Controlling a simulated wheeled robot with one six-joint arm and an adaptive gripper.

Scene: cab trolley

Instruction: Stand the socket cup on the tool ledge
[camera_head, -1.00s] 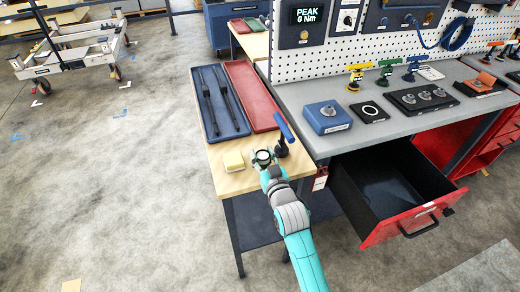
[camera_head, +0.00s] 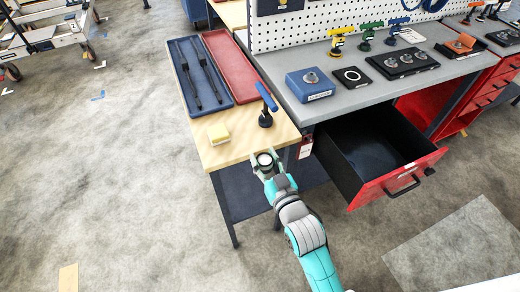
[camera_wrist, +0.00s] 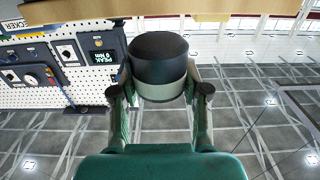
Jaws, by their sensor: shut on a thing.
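The socket cup (camera_wrist: 158,65) is a short dark cylinder with a pale grey band, held between the fingers of my gripper (camera_wrist: 158,95). In the head view my gripper (camera_head: 265,161) is shut on the cup, whose pale round rim (camera_head: 264,159) faces up. The gripper is at the front edge of the wooden-topped side table (camera_head: 225,155), near its right corner. Whether the cup overlaps or touches the table is unclear. I cannot tell which surface is the tool ledge; the grey bench top (camera_head: 350,103) lies to the right.
A blue-handled tool (camera_head: 266,113) stands upright just beyond the gripper. The open red drawer (camera_head: 390,183) juts out at right. A blue box (camera_head: 310,84) sits on the bench.

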